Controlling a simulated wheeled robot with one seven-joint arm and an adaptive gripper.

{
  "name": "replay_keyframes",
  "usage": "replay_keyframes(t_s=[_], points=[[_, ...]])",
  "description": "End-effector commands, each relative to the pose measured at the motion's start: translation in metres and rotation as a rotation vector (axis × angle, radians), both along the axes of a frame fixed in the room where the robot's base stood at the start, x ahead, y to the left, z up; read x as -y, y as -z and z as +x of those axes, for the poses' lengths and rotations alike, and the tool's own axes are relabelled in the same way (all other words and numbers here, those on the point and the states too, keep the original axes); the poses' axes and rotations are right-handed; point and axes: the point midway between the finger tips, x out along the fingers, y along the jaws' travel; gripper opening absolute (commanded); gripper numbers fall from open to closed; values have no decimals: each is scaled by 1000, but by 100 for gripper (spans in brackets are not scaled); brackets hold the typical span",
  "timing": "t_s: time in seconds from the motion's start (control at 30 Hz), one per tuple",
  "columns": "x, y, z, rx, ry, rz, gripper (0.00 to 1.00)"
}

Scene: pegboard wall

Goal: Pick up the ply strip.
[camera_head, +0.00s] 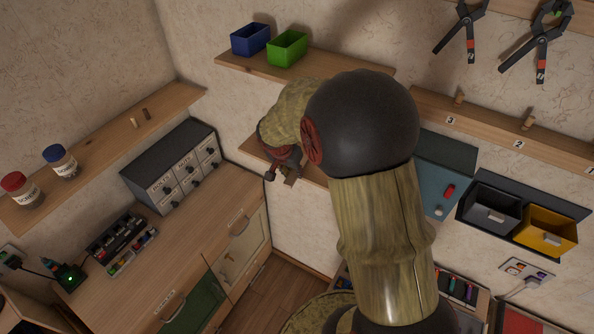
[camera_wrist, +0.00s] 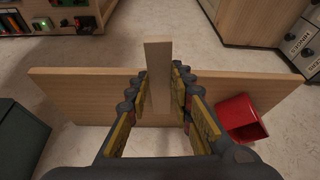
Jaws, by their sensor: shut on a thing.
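The ply strip (camera_wrist: 158,62) is a narrow, pale wooden piece in the middle of the wrist view. It stands out lengthwise between the two fingers of my gripper (camera_wrist: 160,92). The fingers are shut on its sides, and its lower part is partly hidden between them. Behind it is a wooden shelf (camera_wrist: 75,95); I cannot tell whether the strip touches it. In the head view my gripper (camera_head: 285,174) is at the small middle shelf (camera_head: 255,147), left of my arm, which hides much of that shelf.
A red bin (camera_wrist: 240,118) sits close beside the right finger in the wrist view. A dark box (camera_wrist: 20,140) is at the lower left. In the head view, blue (camera_head: 250,39) and green (camera_head: 288,48) bins stand on the upper shelf (camera_head: 335,73). A drawer cabinet (camera_head: 171,167) stands left.

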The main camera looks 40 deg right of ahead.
Motion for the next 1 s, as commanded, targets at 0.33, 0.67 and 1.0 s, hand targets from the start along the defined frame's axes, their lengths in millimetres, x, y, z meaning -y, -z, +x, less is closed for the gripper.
replay_keyframes(t_s=[0.33,0.67,1.0], points=[[0,0,0,0,0,0,0],[0,-12,1,4,1,0,0],[-12,-67,-26,7,0,-2,0]])
